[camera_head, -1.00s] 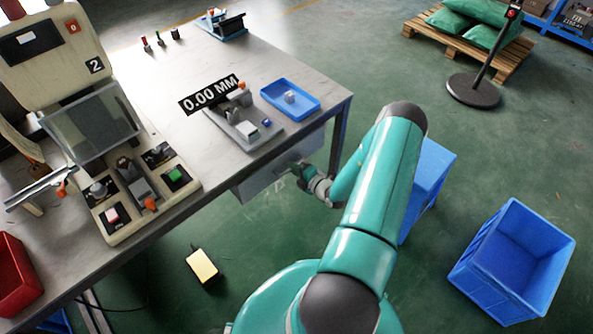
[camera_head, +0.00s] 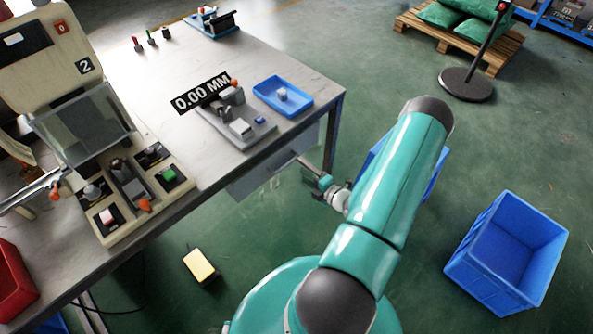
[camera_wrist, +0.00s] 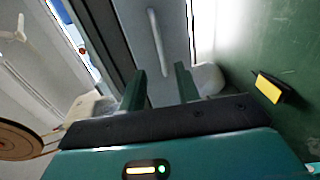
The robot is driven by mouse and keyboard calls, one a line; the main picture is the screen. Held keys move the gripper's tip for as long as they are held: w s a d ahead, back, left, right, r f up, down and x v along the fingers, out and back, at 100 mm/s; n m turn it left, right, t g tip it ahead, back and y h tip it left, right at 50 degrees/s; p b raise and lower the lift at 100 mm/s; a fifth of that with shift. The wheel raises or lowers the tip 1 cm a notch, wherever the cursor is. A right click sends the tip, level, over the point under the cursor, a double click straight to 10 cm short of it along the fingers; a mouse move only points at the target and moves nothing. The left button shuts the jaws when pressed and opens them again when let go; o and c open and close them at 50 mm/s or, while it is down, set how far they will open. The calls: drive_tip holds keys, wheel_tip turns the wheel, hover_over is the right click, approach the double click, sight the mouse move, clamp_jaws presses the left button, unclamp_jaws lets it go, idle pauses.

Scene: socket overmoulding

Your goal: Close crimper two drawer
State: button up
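The grey drawer (camera_head: 262,172) is under the table's front edge; how far it is out cannot be told. In the wrist view its plain front (camera_wrist: 172,22) faces me, with a pale bar handle (camera_wrist: 155,42) standing nearly upright in the picture. My gripper (camera_head: 316,184) is to the right of the drawer, apart from its front. In the wrist view my gripper (camera_wrist: 160,83) has its two fingers spread, with nothing between them, and the handle ahead of them. Crimper two (camera_head: 62,72), a cream machine marked 2, stands at the table's left.
The table (camera_head: 215,165) holds a measuring fixture (camera_head: 238,128) and a blue tray (camera_head: 272,88) above the drawer. A yellow-topped pedal (camera_head: 200,266) lies on the floor. Blue crates stand right of and behind my arm, including one at right (camera_head: 508,255). Floor before the drawer is clear.

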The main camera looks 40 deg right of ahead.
drive_tip(key=v, duration=0.4)
drive_tip(key=shift+w, duration=0.1)
idle(0.4)
drive_tip(key=w+a+r+n+g+y, duration=0.3)
drive_tip(key=a+r+n+g+y, duration=0.2)
drive_tip(key=a+r+n, duration=0.65)
drive_tip(key=w+a+r+n+g+y, duration=0.35)
drive_tip(key=a+r+n+g, duration=0.4)
drive_tip(key=r+n, duration=0.75)
drive_tip(key=s+a+r+n+t+h, duration=0.1)
drive_tip(key=s+a+r+n+h, duration=0.3)
drive_tip(key=r+n, duration=0.5)
drive_tip(key=s+a+r+n+t+h, duration=0.1)
drive_tip(key=s+a+r+n+h, duration=0.4)
drive_tip(key=n, duration=1.3)
drive_tip(key=shift+s+a+r, duration=1.8)
drive_tip(key=shift+s+r, duration=0.05)
drive_tip(key=shift+r, duration=0.25)
